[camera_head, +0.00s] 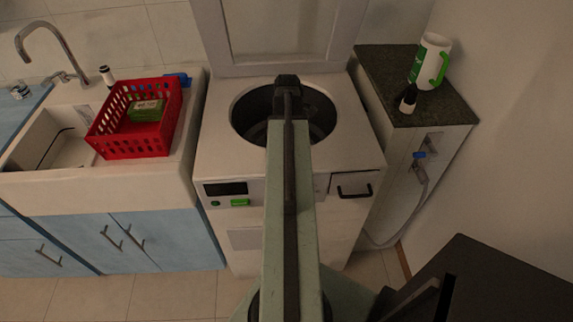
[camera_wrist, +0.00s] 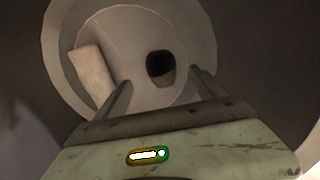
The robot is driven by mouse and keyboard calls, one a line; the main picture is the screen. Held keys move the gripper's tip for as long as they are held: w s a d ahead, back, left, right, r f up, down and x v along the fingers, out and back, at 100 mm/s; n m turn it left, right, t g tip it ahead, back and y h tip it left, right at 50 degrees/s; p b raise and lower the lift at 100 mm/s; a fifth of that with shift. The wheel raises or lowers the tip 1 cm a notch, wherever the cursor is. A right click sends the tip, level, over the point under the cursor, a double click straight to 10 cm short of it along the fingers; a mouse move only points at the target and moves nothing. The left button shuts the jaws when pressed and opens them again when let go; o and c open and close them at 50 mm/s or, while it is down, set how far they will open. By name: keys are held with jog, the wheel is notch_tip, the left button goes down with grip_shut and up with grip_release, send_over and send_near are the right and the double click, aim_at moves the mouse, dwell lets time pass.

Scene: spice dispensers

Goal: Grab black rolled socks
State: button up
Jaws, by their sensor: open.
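The black rolled socks (camera_wrist: 160,64) appear as a small dark roll with a brownish lower side, on the pale drum floor in the wrist view. My gripper (camera_wrist: 161,80) is open and empty, its two fingers pointing into the drum. The socks lie between the finger lines, beyond the tips; the remaining distance is hard to judge. In the head view my arm reaches over the washing machine's round opening (camera_head: 243,115), and the gripper and socks are hidden there.
A pale folded cloth-like item (camera_wrist: 93,74) lies left of the socks in the drum. The raised lid (camera_head: 280,35) stands behind the opening. A red basket (camera_head: 150,138) sits by the sink at left.

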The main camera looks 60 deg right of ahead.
jog(key=f+b, duration=0.4)
jog(key=f, duration=0.1)
jog(key=f+b, duration=0.2)
jog(key=shift+s+d+f+b, duration=0.15)
jog(key=shift+s+f+b, duration=0.15)
jog(key=shift+s+b, duration=0.1)
jog(key=shift+r, duration=0.2)
jog(key=c, duration=1.5)
jog(key=shift+o, duration=0.2)
notch_tip(320, 180, up, 10)
jog(key=p, duration=1)
jog(key=shift+p, duration=0.3)
